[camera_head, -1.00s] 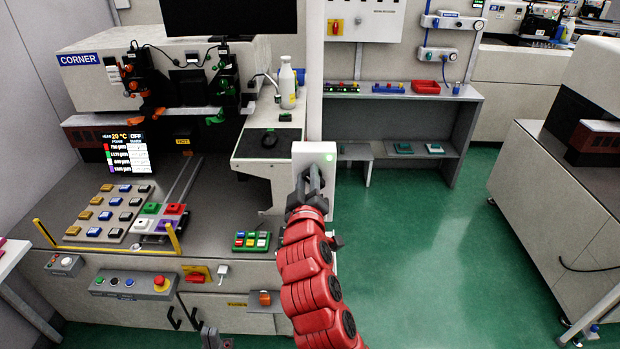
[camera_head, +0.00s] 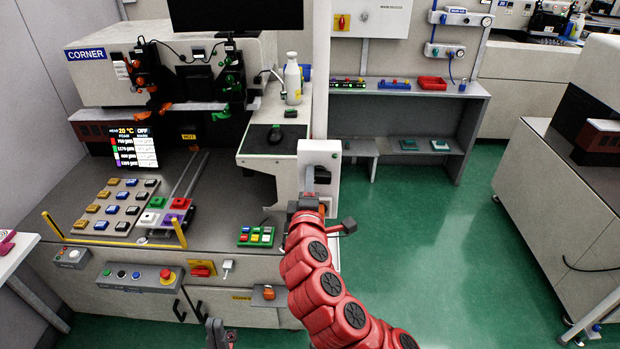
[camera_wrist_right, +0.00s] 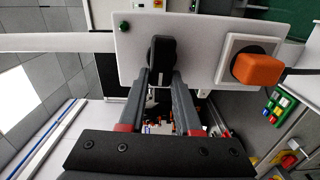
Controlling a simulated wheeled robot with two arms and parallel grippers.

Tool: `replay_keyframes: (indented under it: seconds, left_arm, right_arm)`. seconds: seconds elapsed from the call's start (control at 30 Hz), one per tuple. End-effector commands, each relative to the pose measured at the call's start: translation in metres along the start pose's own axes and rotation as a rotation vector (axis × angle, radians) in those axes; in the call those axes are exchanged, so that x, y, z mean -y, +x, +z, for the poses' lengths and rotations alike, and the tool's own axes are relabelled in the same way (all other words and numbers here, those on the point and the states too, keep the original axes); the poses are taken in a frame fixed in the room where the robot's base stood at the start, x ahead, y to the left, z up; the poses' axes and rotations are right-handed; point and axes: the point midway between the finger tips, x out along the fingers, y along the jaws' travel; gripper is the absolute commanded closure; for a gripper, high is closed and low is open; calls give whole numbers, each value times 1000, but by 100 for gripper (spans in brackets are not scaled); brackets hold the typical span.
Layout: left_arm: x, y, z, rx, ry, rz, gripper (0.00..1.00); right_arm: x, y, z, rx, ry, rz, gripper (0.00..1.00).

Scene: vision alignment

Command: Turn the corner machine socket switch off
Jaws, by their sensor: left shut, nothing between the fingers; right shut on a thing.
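The socket panel is a white box (camera_head: 320,150) on the front of the corner machine's post. In the right wrist view its white face (camera_wrist_right: 195,40) carries a black switch knob (camera_wrist_right: 162,50), a small dark green lamp (camera_wrist_right: 124,27) and an orange plug (camera_wrist_right: 257,69) in a white square socket. My right gripper (camera_wrist_right: 160,85) is shut on the black knob, one finger on each side. In the head view my right gripper (camera_head: 318,185) is at the panel's face, partly hiding it. My left gripper (camera_head: 219,334) is shut and empty at the bottom edge, well below the panel.
The corner machine's worktop (camera_head: 215,200) holds several coloured buttons and a small screen (camera_head: 134,148). A white bottle (camera_head: 292,78) stands on the side shelf. A control box with a red button (camera_head: 140,277) is on the front. Green floor (camera_head: 420,220) is free to the right.

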Motion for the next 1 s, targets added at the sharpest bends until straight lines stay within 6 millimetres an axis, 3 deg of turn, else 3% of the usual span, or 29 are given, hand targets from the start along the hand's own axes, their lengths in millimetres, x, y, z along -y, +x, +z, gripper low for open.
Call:
replay_keyframes:
  seconds: [0.7, 0.73, 0.87, 1.0]
  left_arm:
    - [0, 2, 0, 0, 0, 0, 100]
    - [0, 2, 0, 0, 0, 0, 100]
    - [0, 2, 0, 0, 0, 0, 100]
    - [0, 2, 0, 0, 0, 0, 100]
  right_arm:
    - [3, 0, 0, -1, -69, -3, 100]
    - [3, 0, 0, -1, -69, -3, 62]
    - [3, 0, 0, -1, -68, -3, 39]
    - [2, 0, 0, -1, -68, -2, 38]
